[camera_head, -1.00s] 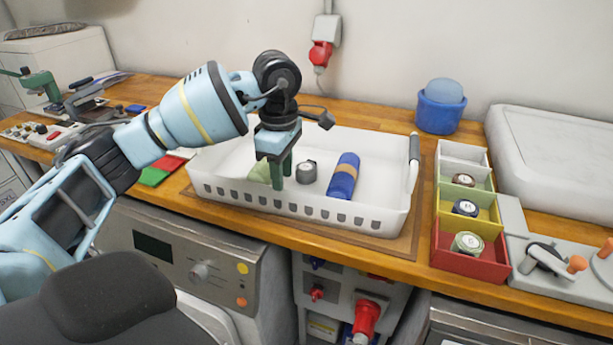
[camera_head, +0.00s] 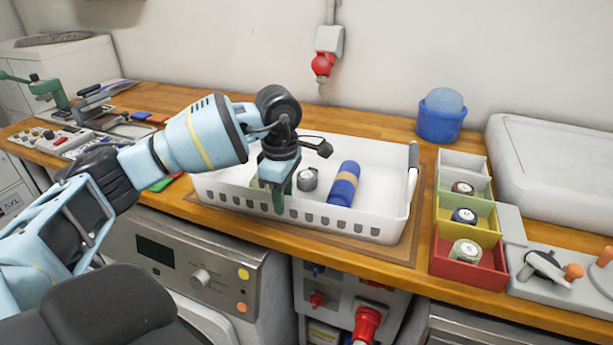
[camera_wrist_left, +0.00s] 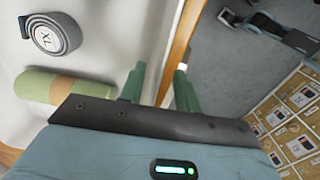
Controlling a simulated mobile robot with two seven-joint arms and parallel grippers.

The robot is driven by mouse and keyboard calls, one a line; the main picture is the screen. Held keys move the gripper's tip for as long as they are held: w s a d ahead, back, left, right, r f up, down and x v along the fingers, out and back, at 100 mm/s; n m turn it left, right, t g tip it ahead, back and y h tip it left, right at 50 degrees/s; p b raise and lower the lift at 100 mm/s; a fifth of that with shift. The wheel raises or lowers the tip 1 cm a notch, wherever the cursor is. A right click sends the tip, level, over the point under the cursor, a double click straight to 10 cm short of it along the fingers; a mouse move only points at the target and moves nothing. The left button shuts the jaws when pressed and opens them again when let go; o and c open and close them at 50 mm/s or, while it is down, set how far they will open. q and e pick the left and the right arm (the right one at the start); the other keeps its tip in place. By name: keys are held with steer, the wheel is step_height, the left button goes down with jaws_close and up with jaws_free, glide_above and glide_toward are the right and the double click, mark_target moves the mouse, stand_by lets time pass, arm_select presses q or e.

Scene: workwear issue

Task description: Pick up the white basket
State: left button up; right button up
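The white basket (camera_head: 365,222) stands upright on the wooden counter, with slots along its front wall. A grey rolled belt (camera_head: 307,179), also seen in the left wrist view (camera_wrist_left: 52,36), a blue roll with a tan band (camera_head: 344,183) and a green roll (camera_wrist_left: 50,88) lie inside it. My left gripper (camera_head: 277,192) points down at the front wall, left of its middle. In the left wrist view its green fingers (camera_wrist_left: 158,85) are apart, one on the basket's inner side and one outside. Contact with the wall cannot be told. My right gripper is out of view.
A column of coloured bins (camera_head: 468,256) with rolled items stands right of the basket. A blue tub (camera_head: 441,118) is behind. A grey fixture (camera_head: 550,272) and a large white case (camera_head: 560,170) are further right. Small tools (camera_head: 70,135) lie at left.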

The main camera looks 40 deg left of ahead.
mark_target(286, 207)
arm_select(q)
steer(key=f, duration=0.4)
steer(key=shift+w+d, duration=0.1)
steer(key=shift+w, duration=0.15)
jaws_close()
steer(key=shift+s+d+f, duration=0.1)
steer(key=shift+s+f, duration=0.05)
stand_by(1.0)
